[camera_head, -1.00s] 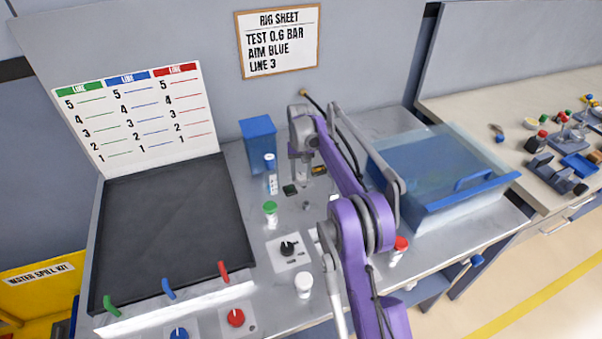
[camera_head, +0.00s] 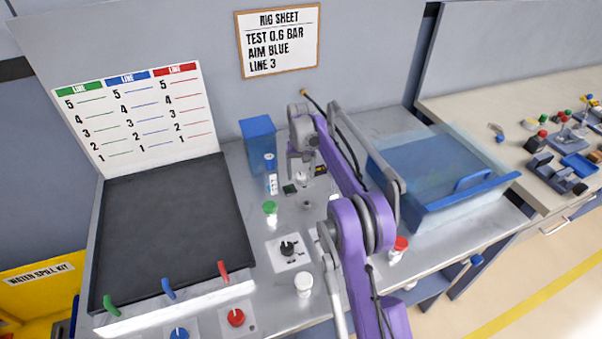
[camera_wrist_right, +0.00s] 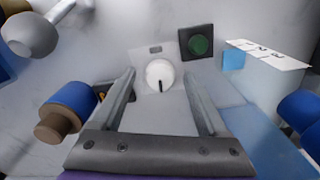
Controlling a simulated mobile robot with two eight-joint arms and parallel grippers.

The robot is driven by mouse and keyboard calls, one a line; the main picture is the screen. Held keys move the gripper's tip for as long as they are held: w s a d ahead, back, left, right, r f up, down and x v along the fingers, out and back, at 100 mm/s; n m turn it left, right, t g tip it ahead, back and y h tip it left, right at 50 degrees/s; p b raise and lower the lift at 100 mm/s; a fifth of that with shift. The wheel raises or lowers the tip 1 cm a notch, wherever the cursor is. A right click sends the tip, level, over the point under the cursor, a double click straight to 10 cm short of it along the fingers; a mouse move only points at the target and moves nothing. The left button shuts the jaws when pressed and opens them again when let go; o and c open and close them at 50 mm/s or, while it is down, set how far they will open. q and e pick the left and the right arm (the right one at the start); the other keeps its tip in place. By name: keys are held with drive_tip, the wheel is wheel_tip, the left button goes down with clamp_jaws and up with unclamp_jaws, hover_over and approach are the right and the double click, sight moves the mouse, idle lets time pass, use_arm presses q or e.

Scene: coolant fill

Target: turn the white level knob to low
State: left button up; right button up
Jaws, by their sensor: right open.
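The white level knob (camera_wrist_right: 160,75) is round with a dark pointer line toward the bottom of the right wrist view. It sits on a pale plate, between and just beyond my right gripper's fingers (camera_wrist_right: 161,90), with a gap on each side. In the head view the knob (camera_head: 302,178) shows small beneath my right gripper (camera_head: 301,165), which is open and empty above the bench. Level markings around the knob are too small to read. My left gripper is not in view.
A green button (camera_wrist_right: 199,45) on a dark block lies beside the knob. A blue-capped bottle (camera_wrist_right: 68,110) is left of the fingers in the wrist view. A green-capped bottle (camera_head: 270,208), a black knob (camera_head: 288,247) and a blue-lidded bin (camera_head: 440,170) stand around the bench.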

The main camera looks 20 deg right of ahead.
sight(301, 175)
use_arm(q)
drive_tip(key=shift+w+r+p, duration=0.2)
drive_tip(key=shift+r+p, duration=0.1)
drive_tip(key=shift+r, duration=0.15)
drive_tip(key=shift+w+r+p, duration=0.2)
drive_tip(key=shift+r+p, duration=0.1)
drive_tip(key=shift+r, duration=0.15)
use_arm(e)
wheel_tip(301, 175, up, 11)
drive_tip(key=shift+f, duration=0.15)
